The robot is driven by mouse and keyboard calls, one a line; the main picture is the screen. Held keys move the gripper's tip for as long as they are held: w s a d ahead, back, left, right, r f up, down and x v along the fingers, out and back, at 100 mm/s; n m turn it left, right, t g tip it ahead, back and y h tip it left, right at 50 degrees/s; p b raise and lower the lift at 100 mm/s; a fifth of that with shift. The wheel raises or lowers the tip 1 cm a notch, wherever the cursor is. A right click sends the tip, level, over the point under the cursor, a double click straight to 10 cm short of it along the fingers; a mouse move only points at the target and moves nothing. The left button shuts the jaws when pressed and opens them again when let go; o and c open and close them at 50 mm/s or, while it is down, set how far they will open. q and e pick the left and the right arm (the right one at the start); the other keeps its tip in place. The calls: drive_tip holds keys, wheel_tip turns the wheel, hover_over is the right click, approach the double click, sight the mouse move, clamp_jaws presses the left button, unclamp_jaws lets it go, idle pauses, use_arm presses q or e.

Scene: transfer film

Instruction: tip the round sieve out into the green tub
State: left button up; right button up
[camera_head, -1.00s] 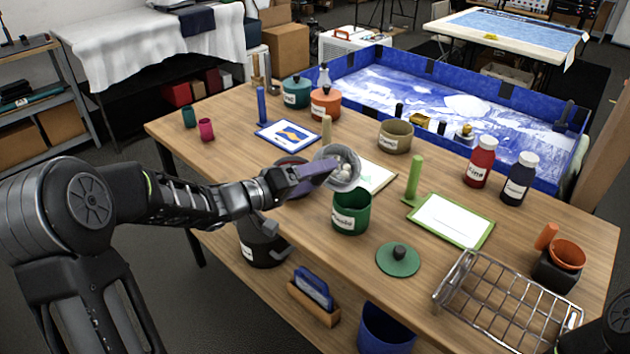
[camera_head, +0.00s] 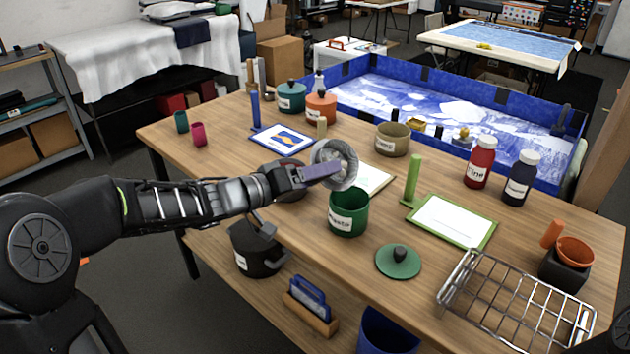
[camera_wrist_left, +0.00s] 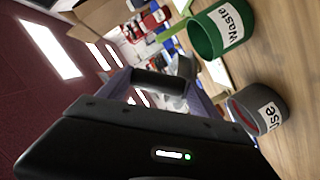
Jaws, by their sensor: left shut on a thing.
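My left gripper (camera_head: 318,171) is shut on the round sieve (camera_head: 351,181), which is pale grey. The sieve is held in the air above and slightly left of the green tub, apart from it. It is tilted, with its open side facing right, and several pale lumps show inside. The green tub (camera_head: 348,221) stands upright and open on the table, with a white "Waste" label. The tub also shows in the left wrist view (camera_wrist_left: 206,37). The tub's inside is mostly hidden. My right gripper is out of view.
A grey tub labelled "Use" (camera_wrist_left: 243,117) stands beside the green tub, partly hidden behind my gripper in the head view. A green lid (camera_head: 398,264) lies in front. A wire rack (camera_head: 515,305) and a green-framed board (camera_head: 452,221) are to the right.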

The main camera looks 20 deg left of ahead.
use_arm(q)
drive_tip(key=a+n+p, duration=0.1)
drive_tip(key=n+p, duration=0.1)
drive_tip(key=p, duration=0.1)
drive_tip(key=a+n+h+p, duration=0.1)
drive_tip(key=n+p, duration=0.2)
drive_tip(key=w+a+n+t+h+p, duration=0.1)
drive_tip(key=n+p, duration=0.2)
drive_tip(key=p, duration=0.1)
drive_tip(key=shift+w+a+r, duration=0.1)
drive_tip(key=shift+r, duration=0.2)
idle(0.9)
